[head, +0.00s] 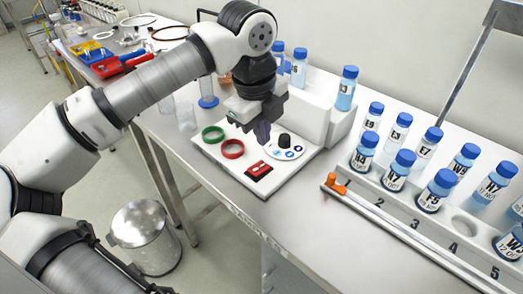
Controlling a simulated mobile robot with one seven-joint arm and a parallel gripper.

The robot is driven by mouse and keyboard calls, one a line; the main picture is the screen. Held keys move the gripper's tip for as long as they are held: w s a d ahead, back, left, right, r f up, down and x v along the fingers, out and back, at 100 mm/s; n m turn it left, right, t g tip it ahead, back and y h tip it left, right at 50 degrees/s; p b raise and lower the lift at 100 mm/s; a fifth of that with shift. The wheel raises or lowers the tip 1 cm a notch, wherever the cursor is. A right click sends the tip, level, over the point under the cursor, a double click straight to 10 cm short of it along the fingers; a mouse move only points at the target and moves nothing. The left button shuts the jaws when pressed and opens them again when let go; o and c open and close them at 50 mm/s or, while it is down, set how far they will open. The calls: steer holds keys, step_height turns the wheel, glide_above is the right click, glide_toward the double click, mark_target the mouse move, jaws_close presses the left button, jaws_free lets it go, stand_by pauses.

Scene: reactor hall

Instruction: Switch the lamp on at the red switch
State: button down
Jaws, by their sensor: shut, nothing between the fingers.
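The red switch (258,172) is a small dark red block with a light mark on top, at the front edge of a white panel (290,168) on the bench. My gripper (262,139) is shut and empty. It points down above the panel, behind the switch in the picture and apart from it as far as I can tell. A black knob (284,141) on a white dial is just right of the gripper. I cannot make out a lamp for certain.
A red ring (232,149) and a green ring (213,134) stand left of the switch. A numbered white rack (400,216) with several blue-capped bottles fills the right. An orange-ended rod (336,184) lies at its front. A metal bin (146,238) is on the floor.

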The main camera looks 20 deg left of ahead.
step_height(320, 180, up, 7)
steer(key=w, duration=0.1)
steer(key=shift+w+r+b, duration=0.2)
steer(key=shift+b, duration=0.2)
